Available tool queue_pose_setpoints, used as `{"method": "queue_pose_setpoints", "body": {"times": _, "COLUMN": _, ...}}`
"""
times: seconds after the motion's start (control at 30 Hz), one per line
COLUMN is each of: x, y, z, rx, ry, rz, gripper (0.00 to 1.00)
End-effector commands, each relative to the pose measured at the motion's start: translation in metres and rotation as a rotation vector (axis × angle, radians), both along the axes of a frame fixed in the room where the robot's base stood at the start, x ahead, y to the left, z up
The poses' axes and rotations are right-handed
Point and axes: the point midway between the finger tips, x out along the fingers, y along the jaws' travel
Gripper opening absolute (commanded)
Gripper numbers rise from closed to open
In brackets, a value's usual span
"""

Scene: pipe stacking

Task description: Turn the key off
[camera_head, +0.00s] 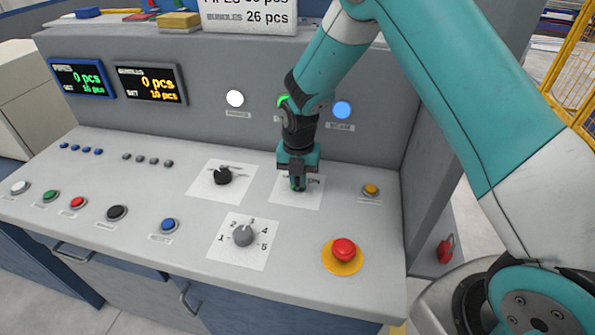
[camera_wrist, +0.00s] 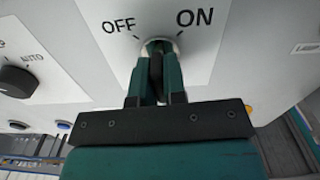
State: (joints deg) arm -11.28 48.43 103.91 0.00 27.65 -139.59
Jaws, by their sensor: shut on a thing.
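The key switch (camera_wrist: 158,42) sits on a white plate (camera_wrist: 205,62) marked OFF on the left and ON on the right in the wrist view. My gripper (camera_wrist: 157,72) is shut on the black key (camera_wrist: 156,76), with one green finger on each side of it. The fingers and key hide much of the switch, and I cannot tell which mark the key points to. In the head view, my gripper (camera_head: 297,185) points down at the key switch's white plate (camera_head: 313,197), and the key is hidden there.
A black selector knob (camera_head: 222,176) is left of the key plate, and it also shows in the wrist view (camera_wrist: 16,82). A grey numbered dial (camera_head: 243,236) and a red emergency button (camera_head: 343,249) are nearer the front. A yellow button (camera_head: 371,190) is to the right.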

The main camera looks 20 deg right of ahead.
Motion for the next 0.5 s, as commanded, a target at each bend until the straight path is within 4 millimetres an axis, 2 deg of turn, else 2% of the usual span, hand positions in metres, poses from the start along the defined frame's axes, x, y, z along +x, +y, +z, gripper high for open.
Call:
{"method": "queue_pose_setpoints", "body": {"times": 0.33, "x": -0.0004, "y": 0.0, "z": -0.0001, "rx": 0.0, "ry": 0.001, "rz": 0.053, "gripper": 0.0}}
{"method": "queue_pose_setpoints", "body": {"times": 0.5, "x": -0.0004, "y": 0.0, "z": 0.0002, "rx": 0.0, "ry": 0.001, "rz": 0.242, "gripper": 0.0}}
